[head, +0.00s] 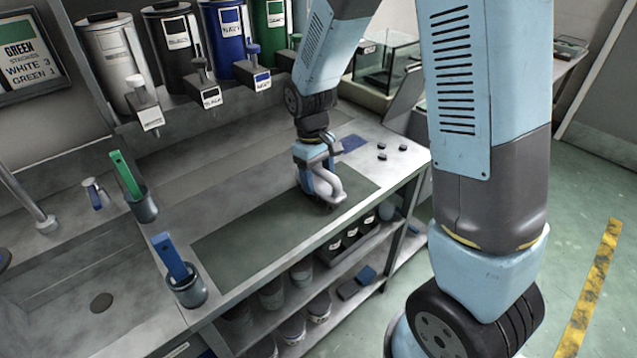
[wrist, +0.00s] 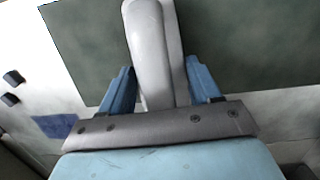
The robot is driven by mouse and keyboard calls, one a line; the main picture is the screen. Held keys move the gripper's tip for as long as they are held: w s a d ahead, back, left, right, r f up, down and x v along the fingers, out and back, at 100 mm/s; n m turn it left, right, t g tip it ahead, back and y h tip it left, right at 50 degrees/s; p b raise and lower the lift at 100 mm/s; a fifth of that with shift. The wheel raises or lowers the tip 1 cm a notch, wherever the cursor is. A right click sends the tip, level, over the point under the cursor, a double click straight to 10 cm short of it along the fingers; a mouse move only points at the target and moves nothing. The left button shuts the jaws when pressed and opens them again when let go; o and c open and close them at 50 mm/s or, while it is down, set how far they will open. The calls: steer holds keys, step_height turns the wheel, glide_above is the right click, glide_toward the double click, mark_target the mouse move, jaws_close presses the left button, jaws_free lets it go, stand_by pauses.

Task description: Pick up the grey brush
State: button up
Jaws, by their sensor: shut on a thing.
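The grey brush (head: 331,186) has a pale, rounded, looped handle, with dark bristles showing below it over the dark green mat (head: 240,238). My gripper (head: 316,165) points down above the mat and is shut on the brush's handle. In the wrist view the grey brush (wrist: 150,45) lies between the two blue fingers of my gripper (wrist: 160,78). I cannot tell whether the bristles touch the mat. Part of the handle is hidden behind the gripper's body.
A blue cloth (head: 353,143) and several small black pieces (head: 382,156) lie right of the mat. Cups with a green brush (head: 127,173) and a blue brush (head: 171,257) stand left. Labelled dispensers (head: 173,40) line the back. A glass tank (head: 383,68) stands behind right.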

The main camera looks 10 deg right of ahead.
steer(key=c, duration=0.3)
steer(key=shift+w+r, duration=0.1)
steer(key=shift+r, duration=0.5)
steer(key=s+d+r, duration=0.3)
steer(key=s+r, duration=0.8)
steer(key=s, duration=0.2)
steer(key=shift+s+d+r, duration=0.35)
steer(key=shift+d+r, duration=0.05)
steer(key=o, duration=0.6)
steer(key=shift+c, duration=0.2)
steer(key=c, duration=0.4)
steer(key=shift+o, duration=0.2)
